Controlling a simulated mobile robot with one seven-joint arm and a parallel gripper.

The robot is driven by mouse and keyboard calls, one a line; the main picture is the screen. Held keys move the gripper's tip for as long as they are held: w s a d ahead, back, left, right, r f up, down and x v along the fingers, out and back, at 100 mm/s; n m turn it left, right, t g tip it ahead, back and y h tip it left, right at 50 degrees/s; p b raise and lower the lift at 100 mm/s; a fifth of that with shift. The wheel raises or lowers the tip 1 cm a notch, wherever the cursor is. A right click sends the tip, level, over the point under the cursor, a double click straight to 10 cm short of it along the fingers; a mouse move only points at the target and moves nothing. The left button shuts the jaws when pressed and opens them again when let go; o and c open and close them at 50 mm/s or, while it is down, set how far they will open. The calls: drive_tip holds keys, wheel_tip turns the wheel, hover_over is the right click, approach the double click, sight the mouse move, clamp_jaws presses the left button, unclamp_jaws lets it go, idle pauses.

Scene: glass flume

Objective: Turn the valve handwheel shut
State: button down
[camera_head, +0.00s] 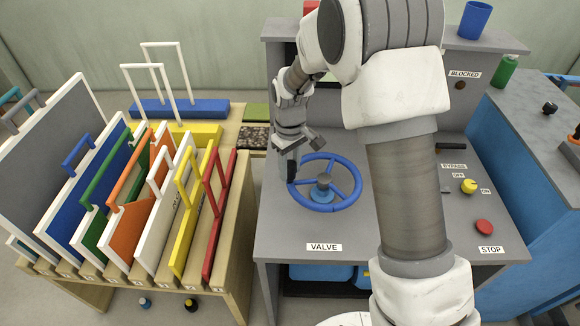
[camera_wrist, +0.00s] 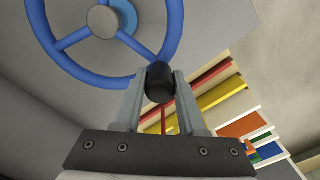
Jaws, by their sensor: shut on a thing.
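The valve handwheel (camera_head: 329,196) is blue with spokes and a grey hub, and lies flat on the grey bench above the "VALVE" label (camera_head: 324,247). A black upright handle (camera_head: 292,170) stands at its left rim. My gripper (camera_head: 293,158) reaches down over that handle from above. In the wrist view, the blue wheel (camera_wrist: 170,40) fills the upper left, and the black handle (camera_wrist: 160,84) sits between my two fingers, which are shut on it. The fingertips are partly hidden in the head view.
A wooden rack (camera_head: 233,223) of coloured framed panels stands close to the left of the bench. A yellow knob (camera_head: 469,186) and red stop button (camera_head: 484,227) are at the right. A blue cup (camera_head: 474,19) stands on the rear ledge. The bench front around the label is clear.

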drive_tip(key=shift+s, duration=0.15)
drive_tip(key=s+n, duration=0.1)
drive_tip(key=s+d+n+b, duration=0.1)
drive_tip(key=n, duration=0.1)
drive_tip(key=shift+s+n, duration=0.3)
drive_tip(key=s+d+n, duration=0.1)
drive_tip(key=n, duration=0.1)
drive_tip(key=s+d+n, duration=0.1)
drive_tip(key=s+n, duration=0.1)
drive_tip(key=shift+d+r, duration=0.1)
drive_tip(key=shift+d, duration=0.05)
drive_tip(key=n, duration=0.1)
drive_tip(key=s+d+n+p, duration=0.1)
drive_tip(key=d+n+p, duration=0.1)
drive_tip(key=n, duration=0.1)
drive_tip(key=shift+s+d+r, duration=0.1)
drive_tip(key=shift+s+d, duration=0.15)
drive_tip(key=d+n+p, duration=0.2)
drive_tip(key=n, duration=0.1)
drive_tip(key=shift+s+d, duration=0.1)
drive_tip(key=shift+s, duration=0.2)
drive_tip(key=shift+d+p, duration=0.45)
drive_tip(key=shift+d, duration=0.1)
drive_tip(key=shift+d+f, duration=0.15)
drive_tip(key=shift+f, duration=0.05)
drive_tip(key=c, duration=0.5)
unclamp_jaws()
